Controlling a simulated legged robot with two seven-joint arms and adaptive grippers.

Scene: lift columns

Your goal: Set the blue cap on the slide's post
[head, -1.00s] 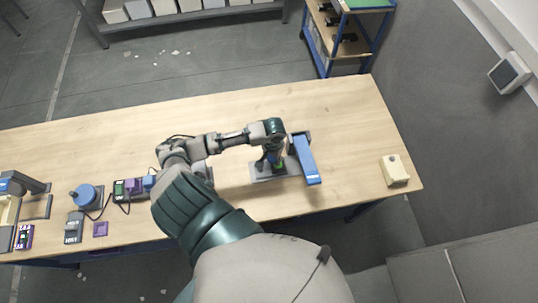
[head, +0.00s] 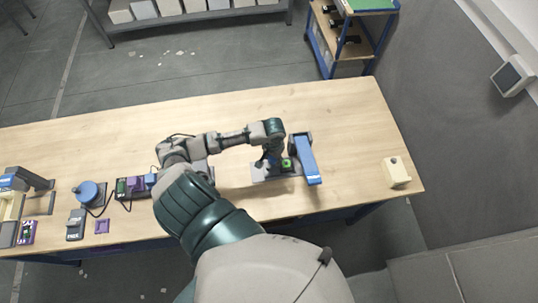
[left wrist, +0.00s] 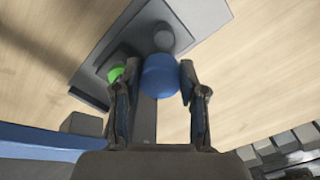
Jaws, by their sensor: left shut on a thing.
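My left gripper (head: 270,163) is over the left part of a grey base plate (head: 262,175) on the table. In the left wrist view the left gripper (left wrist: 160,92) is shut on the blue cap (left wrist: 160,76), a short round piece between its two fingers. A dark grey round post (left wrist: 164,38) stands on the plate (left wrist: 200,15) just beyond the cap; I cannot tell whether they touch. A green round button (left wrist: 116,73) is left of the cap; it also shows in the head view (head: 287,164). My right gripper is not in view.
A long blue bar (head: 307,160) lies close to the right of the plate. A cream block (head: 396,173) sits at the table's right end. A blue round device (head: 88,193) and several small devices are at the left. The table's back is clear.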

